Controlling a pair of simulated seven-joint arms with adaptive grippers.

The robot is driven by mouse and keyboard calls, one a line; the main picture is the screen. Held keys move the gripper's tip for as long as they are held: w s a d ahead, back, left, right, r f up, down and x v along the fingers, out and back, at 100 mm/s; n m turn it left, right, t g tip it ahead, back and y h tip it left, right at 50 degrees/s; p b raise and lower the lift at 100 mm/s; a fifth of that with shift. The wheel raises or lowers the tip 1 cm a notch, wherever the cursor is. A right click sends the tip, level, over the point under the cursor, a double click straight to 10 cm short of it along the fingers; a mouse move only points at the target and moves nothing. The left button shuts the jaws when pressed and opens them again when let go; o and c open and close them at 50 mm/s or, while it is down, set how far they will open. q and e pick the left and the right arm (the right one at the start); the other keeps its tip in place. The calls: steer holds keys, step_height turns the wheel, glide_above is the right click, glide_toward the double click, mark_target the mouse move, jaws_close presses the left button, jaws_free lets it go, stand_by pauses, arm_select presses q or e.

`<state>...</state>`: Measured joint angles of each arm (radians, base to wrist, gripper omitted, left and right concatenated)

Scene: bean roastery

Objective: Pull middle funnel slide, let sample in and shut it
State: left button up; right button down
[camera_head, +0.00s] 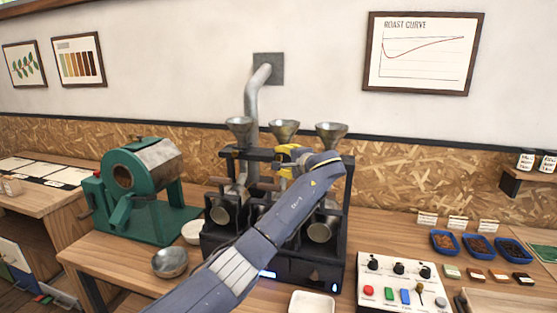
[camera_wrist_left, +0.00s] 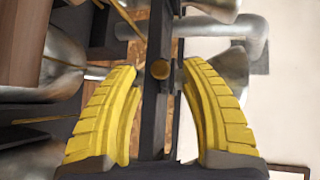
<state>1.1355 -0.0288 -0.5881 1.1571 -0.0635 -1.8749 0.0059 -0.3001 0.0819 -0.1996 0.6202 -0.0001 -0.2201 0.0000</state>
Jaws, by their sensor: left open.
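The black three-barrel sample roaster (camera_head: 290,262) carries three metal funnels on top. The middle funnel (camera_head: 284,128) stands just above my left gripper (camera_head: 289,158), whose yellow fingers are at the slide height under it. The knob appears between the fingertips with gaps on both sides. The slide itself is not clearly visible, and my forearm hides the middle barrel. My right gripper is not in view.
The left funnel (camera_head: 239,128) and right funnel (camera_head: 331,131) stand close on either side. A green roaster (camera_head: 140,190) and metal bowl (camera_head: 170,263) are at left. A button panel (camera_head: 405,280), blue sample trays (camera_head: 479,247) and a white dish (camera_head: 311,305) are to the right and front.

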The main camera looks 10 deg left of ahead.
mark_target(280, 159)
arm_select(q)
steer(key=shift+x, duration=1.75)
jaws_close()
